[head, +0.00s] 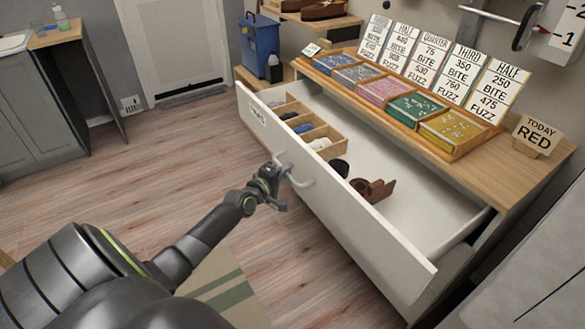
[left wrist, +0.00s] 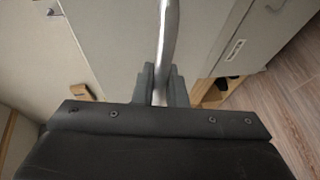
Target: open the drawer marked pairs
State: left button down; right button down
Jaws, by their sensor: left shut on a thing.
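The white drawer (head: 355,225) under the wooden counter is pulled well out, and its inside shows. A small label (head: 257,115) sits at the left end of its front; its letters are too small to read surely. My left gripper (head: 279,176) is shut on the drawer's metal handle (head: 301,178), in front of the drawer face. In the left wrist view the handle (left wrist: 168,35) runs between the fingers (left wrist: 161,85), and the label (left wrist: 234,50) shows to the right. My right gripper is not in view.
Inside the drawer are a wooden divider box (head: 325,132) with small items and a brown object (head: 373,189). On the counter stand a tray of coloured packs (head: 385,92), price cards (head: 430,55) and a "TODAY RED" sign (head: 537,136). Wooden floor left of the drawer is clear.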

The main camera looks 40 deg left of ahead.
pick_arm(q)
jog(key=shift+s+a, duration=0.3)
jog(key=shift+s, duration=0.4)
jog(key=shift+s+a, duration=0.25)
jog(key=shift+s, duration=0.45)
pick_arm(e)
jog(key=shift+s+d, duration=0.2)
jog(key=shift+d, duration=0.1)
pick_arm(q)
jog(key=c, duration=1.5)
grip_release()
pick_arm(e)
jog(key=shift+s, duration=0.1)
